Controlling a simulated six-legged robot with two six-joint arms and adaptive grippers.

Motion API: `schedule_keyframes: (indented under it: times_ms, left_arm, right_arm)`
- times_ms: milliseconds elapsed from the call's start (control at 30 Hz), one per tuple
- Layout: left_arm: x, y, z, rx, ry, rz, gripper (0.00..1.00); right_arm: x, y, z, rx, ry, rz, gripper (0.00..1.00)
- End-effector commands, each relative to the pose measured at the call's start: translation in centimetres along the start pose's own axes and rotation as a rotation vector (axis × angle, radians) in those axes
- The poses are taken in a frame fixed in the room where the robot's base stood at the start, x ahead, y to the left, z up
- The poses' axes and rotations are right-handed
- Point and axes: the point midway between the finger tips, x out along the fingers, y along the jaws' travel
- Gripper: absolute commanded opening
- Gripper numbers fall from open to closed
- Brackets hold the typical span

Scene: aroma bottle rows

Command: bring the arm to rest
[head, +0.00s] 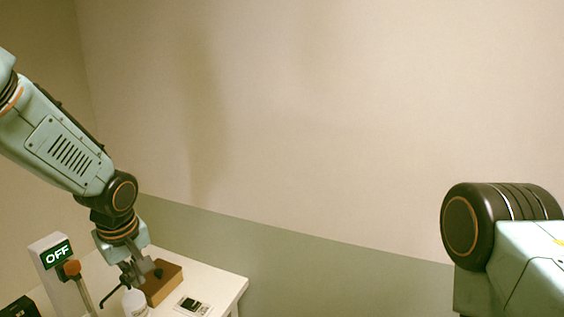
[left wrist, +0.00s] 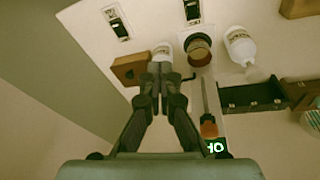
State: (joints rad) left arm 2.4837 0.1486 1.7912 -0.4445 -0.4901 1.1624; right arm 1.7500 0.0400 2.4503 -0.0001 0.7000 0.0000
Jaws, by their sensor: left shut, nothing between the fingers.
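My left gripper (head: 138,276) hangs from the left arm over the white table in the head view. It also shows in the left wrist view (left wrist: 160,68), with its fingers together and nothing between them. A white bottle (head: 135,304) stands just below the fingers in the head view. In the left wrist view a white bottle (left wrist: 162,50) shows just past the fingertips; I cannot tell the exact gap. My right gripper is out of view; only part of my right arm shows at the right edge.
A brown block (head: 165,284) sits beside the gripper. A sign reading OFF (head: 55,255) and an orange-knobbed lever (head: 72,268) stand left. The wrist view shows a round jar (left wrist: 199,48), another white bottle (left wrist: 240,45) and a black tray (left wrist: 250,97). The table (head: 232,284) ends at right.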

Motion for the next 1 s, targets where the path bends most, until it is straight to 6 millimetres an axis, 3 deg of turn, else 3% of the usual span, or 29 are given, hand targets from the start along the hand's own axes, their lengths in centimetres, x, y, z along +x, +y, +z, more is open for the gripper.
schedule_keyframes:
  times_ms: [167,267,367,600,800,1000]
  left_arm:
    - [1.4,1.6,1.6,0.183,0.018,0.13,0.0]
    - [4.5,1.7,4.1,0.317,0.031,0.201,0.0]
    - [9.2,0.6,7.6,0.453,0.046,0.253,0.0]
    - [19.7,-5.1,15.8,0.683,0.071,0.266,0.0]
    - [26.4,-11.5,22.0,0.794,0.042,0.208,0.0]
    - [31.8,-18.6,28.1,0.838,-0.05,0.123,0.0]
  right_arm:
    - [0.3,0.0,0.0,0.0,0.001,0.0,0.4]
    - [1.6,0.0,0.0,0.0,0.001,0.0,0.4]
    - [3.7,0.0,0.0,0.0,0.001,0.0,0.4]
    - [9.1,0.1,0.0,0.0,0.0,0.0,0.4]
    - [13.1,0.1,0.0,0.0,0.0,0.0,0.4]
    - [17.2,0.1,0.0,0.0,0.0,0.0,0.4]
